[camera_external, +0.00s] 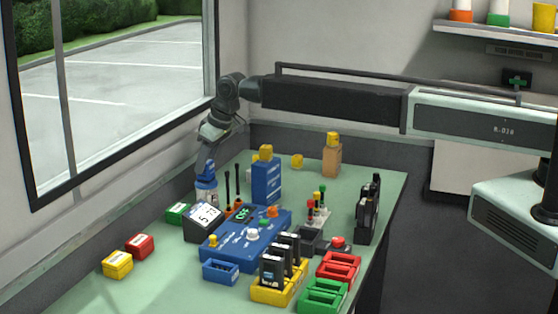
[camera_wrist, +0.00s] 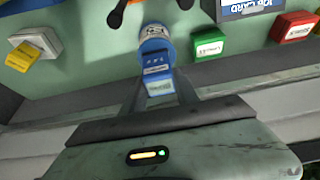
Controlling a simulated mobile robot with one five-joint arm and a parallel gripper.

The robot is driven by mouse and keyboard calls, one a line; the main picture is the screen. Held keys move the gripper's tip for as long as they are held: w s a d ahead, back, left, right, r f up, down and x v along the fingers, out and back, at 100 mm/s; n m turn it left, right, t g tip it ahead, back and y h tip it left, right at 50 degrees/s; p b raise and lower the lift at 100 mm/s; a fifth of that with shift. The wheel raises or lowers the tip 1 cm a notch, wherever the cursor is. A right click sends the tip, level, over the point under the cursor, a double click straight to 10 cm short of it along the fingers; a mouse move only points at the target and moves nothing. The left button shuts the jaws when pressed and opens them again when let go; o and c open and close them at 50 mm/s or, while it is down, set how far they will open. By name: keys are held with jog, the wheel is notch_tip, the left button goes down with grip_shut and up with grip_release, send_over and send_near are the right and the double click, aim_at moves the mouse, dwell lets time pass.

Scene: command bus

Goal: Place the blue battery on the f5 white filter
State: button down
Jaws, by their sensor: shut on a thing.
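My gripper (camera_external: 207,160) hangs down at the left rear of the green table, beside the window. It is shut on the blue battery (camera_external: 206,170), a small block with a pale label, which also shows between the fingers in the wrist view (camera_wrist: 157,72). Directly below the battery stands a short white cylinder with a blue band, apparently the white filter (camera_external: 206,192); it also shows past the battery in the wrist view (camera_wrist: 155,33). The battery covers part of its top. I cannot tell whether the two touch. An f5 mark is not readable.
A job-card stand (camera_external: 205,217) and a blue control panel (camera_external: 247,238) are close in front. A green box (camera_external: 178,213) is near on the left, with red (camera_external: 140,245) and yellow (camera_external: 117,264) boxes beyond. A tall blue box (camera_external: 266,182) stands right. Bare table lies at front left.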

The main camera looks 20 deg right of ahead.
jog(key=shift+f, duration=0.2)
jog(key=c, duration=0.9)
grip_release()
jog(key=shift+r, duration=0.1)
jog(key=shift+s+r+p, duration=0.1)
jog(key=shift+r+p, duration=0.3)
jog(key=shift+r, duration=0.1)
jog(key=p+v, duration=1)
jog(key=v, duration=0.1)
jog(key=shift+d+r, duration=0.1)
jog(key=shift+d, duration=0.05)
